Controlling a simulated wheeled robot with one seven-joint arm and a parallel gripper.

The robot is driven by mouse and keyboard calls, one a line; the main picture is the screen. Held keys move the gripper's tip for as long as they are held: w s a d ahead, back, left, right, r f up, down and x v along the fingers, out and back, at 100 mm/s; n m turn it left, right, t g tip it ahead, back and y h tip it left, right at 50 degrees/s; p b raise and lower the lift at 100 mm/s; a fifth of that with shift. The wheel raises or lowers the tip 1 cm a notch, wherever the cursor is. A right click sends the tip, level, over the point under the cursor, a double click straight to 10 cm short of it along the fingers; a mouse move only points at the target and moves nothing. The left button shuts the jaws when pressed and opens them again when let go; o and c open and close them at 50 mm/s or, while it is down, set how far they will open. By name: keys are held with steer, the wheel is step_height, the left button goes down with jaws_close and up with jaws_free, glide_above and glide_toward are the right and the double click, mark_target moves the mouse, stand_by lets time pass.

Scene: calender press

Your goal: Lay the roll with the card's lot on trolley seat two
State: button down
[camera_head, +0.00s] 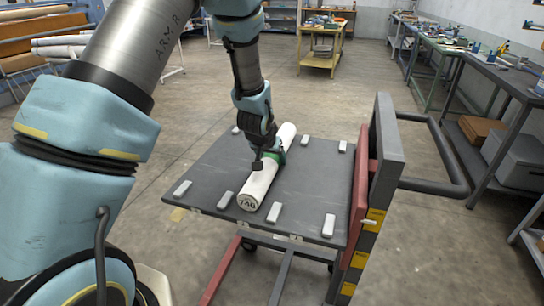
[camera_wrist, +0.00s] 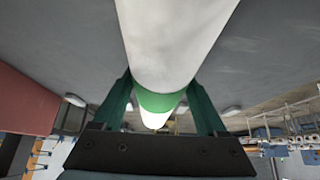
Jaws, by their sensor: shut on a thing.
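The roll (camera_head: 260,187) is a long white cylinder with a green band at its middle. It lies along the trolley deck (camera_head: 305,180), and its near end carries dark lettering too small to read surely. My gripper (camera_head: 272,158) is shut on it around the green band. In the wrist view, the green fingers of my gripper (camera_wrist: 160,112) flank the roll (camera_wrist: 175,45). Its near end is between a white block (camera_head: 225,200) on its left and another white block (camera_head: 274,212) on its right. I cannot tell whether it rests on the deck or hovers just above.
More white blocks stand at the deck's left (camera_head: 182,189), right (camera_head: 328,226) and far edge (camera_head: 305,141). Small edge labels are unreadable. The trolley's upright panel and handle (camera_head: 435,188) rise at right. A workbench (camera_head: 500,75) stands beyond; open floor lies behind.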

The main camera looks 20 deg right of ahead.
steer(key=shift+f, duration=0.1)
jaws_free()
steer(key=b+v, duration=0.2)
steer(key=v, duration=1)
steer(key=shift+d+b, duration=0.1)
steer(key=shift+b, duration=0.25)
steer(key=w+a+n+y, duration=0.2)
steer(key=a+n+y, duration=0.1)
steer(key=a, duration=1.2)
steer(key=s+a+n+g, duration=0.1)
steer(key=s+a, duration=0.3)
steer(key=a, duration=0.4)
steer(key=s+a+n+g+y, duration=0.1)
steer(key=s+a+n+g, duration=0.1)
steer(key=a, duration=0.7)
steer(key=shift+s+a+r+n, duration=0.15)
steer(key=shift+s+r+n, duration=0.45)
steer(key=shift+s, duration=0.55)
